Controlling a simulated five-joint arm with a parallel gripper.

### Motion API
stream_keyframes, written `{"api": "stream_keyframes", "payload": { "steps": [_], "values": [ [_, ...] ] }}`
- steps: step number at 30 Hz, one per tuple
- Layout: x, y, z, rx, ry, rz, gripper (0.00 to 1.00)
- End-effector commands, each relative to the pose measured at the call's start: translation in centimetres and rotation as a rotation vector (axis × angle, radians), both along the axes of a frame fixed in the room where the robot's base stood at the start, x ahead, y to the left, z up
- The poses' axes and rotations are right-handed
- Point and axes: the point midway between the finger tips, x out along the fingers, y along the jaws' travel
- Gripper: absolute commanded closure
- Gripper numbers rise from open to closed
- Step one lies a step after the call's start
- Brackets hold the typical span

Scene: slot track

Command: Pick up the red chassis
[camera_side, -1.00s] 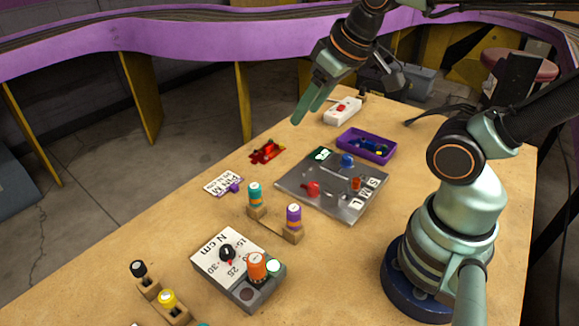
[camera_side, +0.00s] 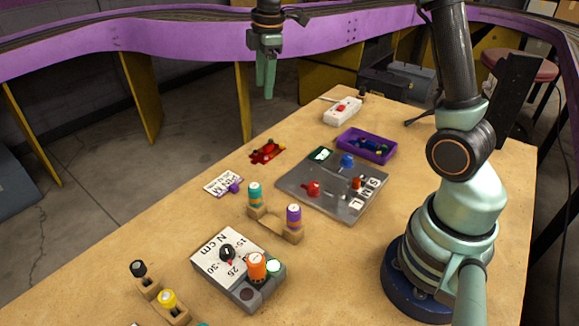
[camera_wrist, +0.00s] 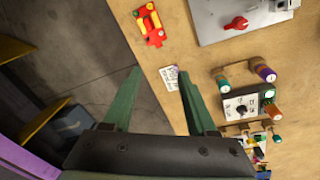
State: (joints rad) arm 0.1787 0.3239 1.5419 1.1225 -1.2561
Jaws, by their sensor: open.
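The red chassis (camera_side: 267,152) lies flat near the table's far left edge in the side view, with small yellow and dark parts on it. The wrist view shows it too (camera_wrist: 151,23), near the top and ahead of the fingertips. My gripper (camera_side: 265,95) points down, well above the chassis height in the side view. In the wrist view its two green fingers (camera_wrist: 158,70) are spread apart with nothing between them. The chassis is clear of the fingers and nothing covers it.
A metal plate (camera_side: 315,205) with red and blue knobs lies right of the chassis. A purple tray (camera_side: 349,148) holds small parts behind it. A printed card (camera_side: 219,186) lies in front, near wooden holders (camera_side: 270,226) with coloured handles and a dial box (camera_side: 215,269).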

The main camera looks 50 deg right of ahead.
Motion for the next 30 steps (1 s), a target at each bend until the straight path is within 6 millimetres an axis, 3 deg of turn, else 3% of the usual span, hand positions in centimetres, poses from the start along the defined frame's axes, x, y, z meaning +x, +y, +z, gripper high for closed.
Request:
{"api": "stream_keyframes", "payload": {
  "steps": [3, 10, 17, 30],
  "values": [
    [2.2, -1.9, -3.0, -0.012, 0.059, 0.151, 0.43],
    [4.6, -4.5, -7.7, -0.014, 0.133, 0.399, 0.43],
    [5.1, -5.3, -9.9, -0.010, 0.157, 0.492, 0.43],
    [5.1, -5.3, -16.1, -0.009, 0.156, 0.493, 0.43]
  ]
}}
